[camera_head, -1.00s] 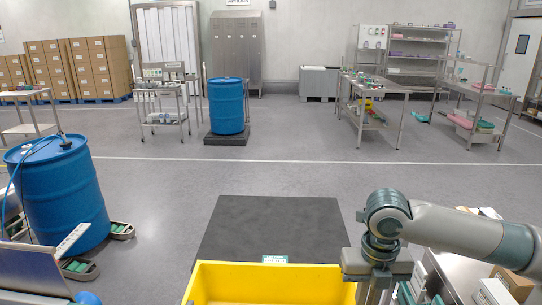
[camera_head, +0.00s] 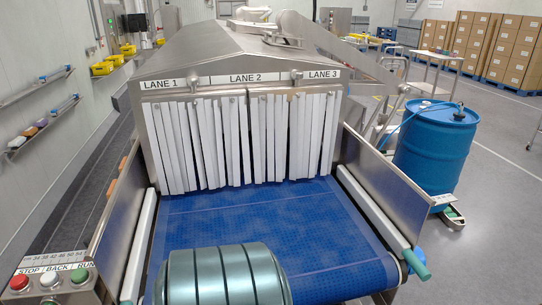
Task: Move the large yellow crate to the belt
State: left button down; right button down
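The blue belt (camera_head: 255,224) runs up to the steel tunnel (camera_head: 235,60) ahead of me. White strip curtains (camera_head: 240,140) hang over its mouth beneath labels for lanes 1, 2 and 3. The visible part of the belt is bare, though a rounded grey-green body, which looks like part of my own arm, covers its near middle. The large yellow crate is not in view now. Neither of my grippers is in view, so I cannot tell what they hold.
White rails and steel side walls (camera_head: 388,202) flank the belt. A button box (camera_head: 55,283) with red, white and green buttons stands at the near left. A blue drum (camera_head: 434,145) stands right of the tunnel. Stacked cartons (camera_head: 480,42) are at the far right.

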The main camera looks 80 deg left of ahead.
aim_at(261, 225)
jog(key=i+l+u, duration=0.1)
jog(key=l+u, duration=0.7)
jog(key=u, duration=0.2)
jog(key=l+u, duration=0.5)
jog(key=k+l+u, duration=0.2)
jog(key=u, duration=0.3)
jog(key=k+l+u, duration=0.15)
jog(key=l+u, duration=0.2)
jog(key=u, duration=0.15)
jog(key=k+l+u, duration=0.2)
jog(key=u, duration=0.3)
jog(key=k, duration=0.05)
